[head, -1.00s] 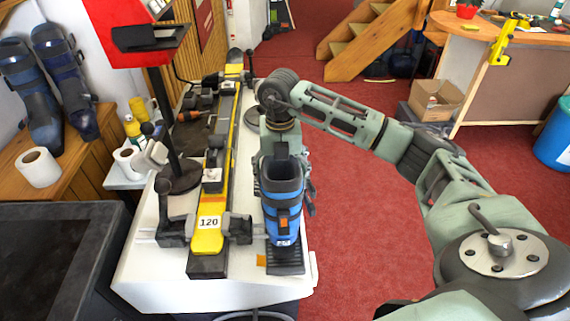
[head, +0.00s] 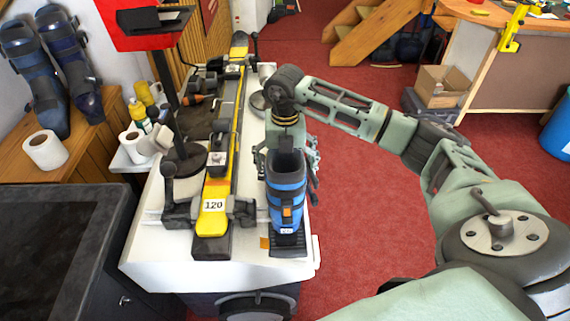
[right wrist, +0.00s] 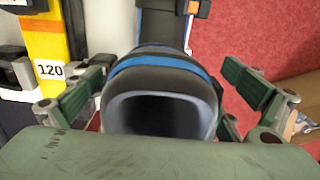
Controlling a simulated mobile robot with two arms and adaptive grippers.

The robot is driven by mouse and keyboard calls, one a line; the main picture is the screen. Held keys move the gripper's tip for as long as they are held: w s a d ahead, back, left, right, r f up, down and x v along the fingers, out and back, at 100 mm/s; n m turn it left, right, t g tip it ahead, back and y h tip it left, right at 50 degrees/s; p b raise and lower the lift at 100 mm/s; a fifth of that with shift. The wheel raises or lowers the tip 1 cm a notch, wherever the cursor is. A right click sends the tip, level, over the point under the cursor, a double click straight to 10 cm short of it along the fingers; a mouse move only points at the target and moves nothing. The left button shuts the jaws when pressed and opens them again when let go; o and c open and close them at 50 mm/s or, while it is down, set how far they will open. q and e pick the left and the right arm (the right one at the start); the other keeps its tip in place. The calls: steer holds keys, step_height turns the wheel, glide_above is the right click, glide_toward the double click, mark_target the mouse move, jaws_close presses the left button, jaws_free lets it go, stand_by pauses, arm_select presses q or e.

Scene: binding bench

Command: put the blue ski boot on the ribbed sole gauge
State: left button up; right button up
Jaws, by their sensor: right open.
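The blue ski boot (head: 287,197) with a black cuff stands upright on the black ribbed sole gauge (head: 288,246), at the front right of the white bench. Only the gauge's front end shows, below the toe. My right gripper (head: 287,148) is at the boot's upper rear in the head view. In the right wrist view, its open green fingers lie on both sides of the boot cuff (right wrist: 165,95), with gaps visible between fingers and cuff. My left gripper is not in view.
A yellow ski (head: 213,212) marked 120 lies in clamps just left of the boot. A wooden bench (head: 60,165) holds dark boots and a paper roll.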

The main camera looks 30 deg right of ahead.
steer(key=shift+r, duration=0.2)
steer(key=shift+w+r, duration=0.1)
steer(key=shift+r, duration=0.3)
step_height(320, 180, up, 11)
steer(key=b, duration=0.3)
